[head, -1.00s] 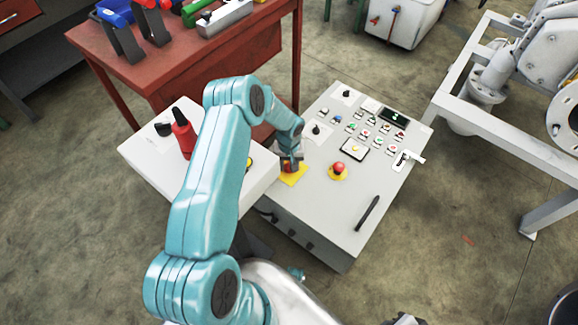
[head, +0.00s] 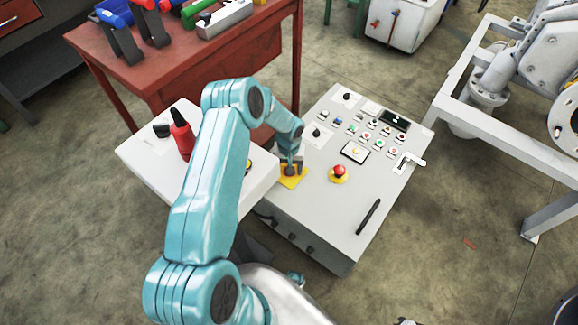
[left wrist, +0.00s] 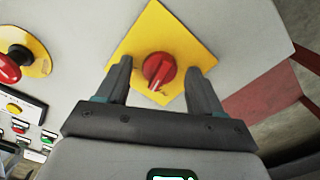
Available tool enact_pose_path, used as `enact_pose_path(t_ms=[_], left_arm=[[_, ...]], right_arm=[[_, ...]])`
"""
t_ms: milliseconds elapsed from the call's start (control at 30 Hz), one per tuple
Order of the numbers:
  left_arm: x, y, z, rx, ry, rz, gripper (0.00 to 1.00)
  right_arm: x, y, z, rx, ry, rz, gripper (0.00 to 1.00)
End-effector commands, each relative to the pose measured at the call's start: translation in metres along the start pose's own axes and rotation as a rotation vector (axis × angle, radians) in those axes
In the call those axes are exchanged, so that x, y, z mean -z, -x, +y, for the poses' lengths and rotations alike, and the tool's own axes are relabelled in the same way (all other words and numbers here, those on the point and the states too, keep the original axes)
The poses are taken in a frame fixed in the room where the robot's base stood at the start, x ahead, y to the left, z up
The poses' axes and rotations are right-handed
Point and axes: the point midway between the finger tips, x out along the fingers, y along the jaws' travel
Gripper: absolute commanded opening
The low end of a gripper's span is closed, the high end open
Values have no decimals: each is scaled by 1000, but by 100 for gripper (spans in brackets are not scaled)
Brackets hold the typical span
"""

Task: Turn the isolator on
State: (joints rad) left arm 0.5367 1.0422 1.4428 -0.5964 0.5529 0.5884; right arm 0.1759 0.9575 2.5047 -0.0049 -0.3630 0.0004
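The isolator is a red rotary knob (left wrist: 159,70) on a yellow square plate (left wrist: 176,32), seen in the left wrist view. In the head view the plate (head: 293,180) lies at the control panel's near left corner. My left gripper (left wrist: 160,76) is open, with one finger on each side of the knob and gaps between. In the head view my left gripper (head: 291,168) is over the plate and hides the knob. My right gripper is not in view.
The grey control panel (head: 325,215) carries a red emergency button (head: 339,172), several small buttons and a black handle (head: 368,216). A white box with a red item (head: 182,134) stands to the left. A red table (head: 210,75) is behind.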

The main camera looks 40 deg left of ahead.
Motion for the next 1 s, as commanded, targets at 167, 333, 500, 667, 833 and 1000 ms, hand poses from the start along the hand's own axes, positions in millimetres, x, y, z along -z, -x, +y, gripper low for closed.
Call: enact_pose_path(t_ms=[167, 333, 500, 667, 833, 1000], left_arm=[[0, 1, 0, 0, 0, 0, 67], [1, 21, 0, -1, 0, 3, 67], [1, 65, 0, -1, 1, 5, 67], [1, 108, 0, -1, 1, 5, 67], [0, 142, 0, -1, 0, 3, 67], [0, 160, 0, 0, 0, 2, 67]], right_arm=[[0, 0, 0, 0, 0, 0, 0], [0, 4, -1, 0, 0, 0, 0], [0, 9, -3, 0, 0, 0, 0], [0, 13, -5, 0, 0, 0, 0], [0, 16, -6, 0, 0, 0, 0], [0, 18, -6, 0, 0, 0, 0]])
